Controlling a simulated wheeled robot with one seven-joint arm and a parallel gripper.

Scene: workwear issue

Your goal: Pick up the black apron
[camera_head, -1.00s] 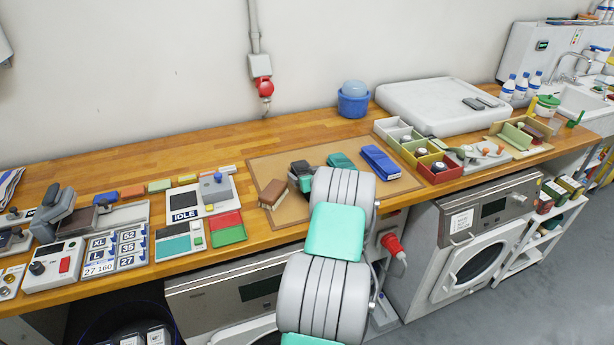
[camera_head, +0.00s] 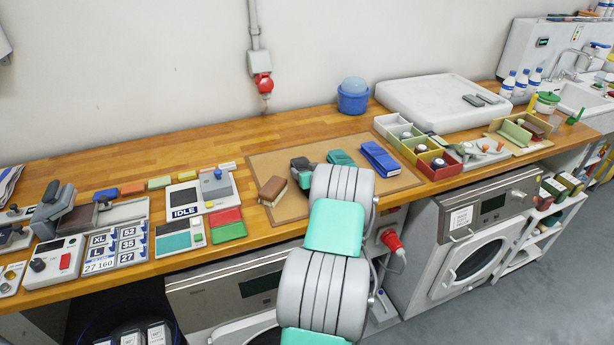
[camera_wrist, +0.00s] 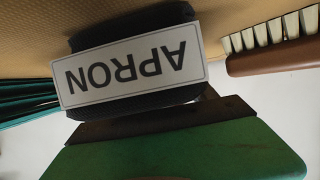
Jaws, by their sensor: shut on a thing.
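The black apron (camera_wrist: 130,40) is a dark folded bundle with a white label reading APRON, upside down in the wrist view. In the head view the dark apron (camera_head: 302,165) is at the tan mat, just beyond my arm. My gripper (camera_wrist: 160,122) is shut on the apron; its green and dark body fills the bottom of the wrist view. My arm hides much of the grip in the head view. I cannot tell whether the apron is clear of the mat.
A brown brush (camera_head: 272,190) lies beside the apron, its pale bristles showing in the wrist view (camera_wrist: 270,35). A teal folded item (camera_head: 340,158) and a blue one (camera_head: 380,160) lie to the right on the mat (camera_head: 262,162). Coloured bins (camera_head: 438,166) stand further right.

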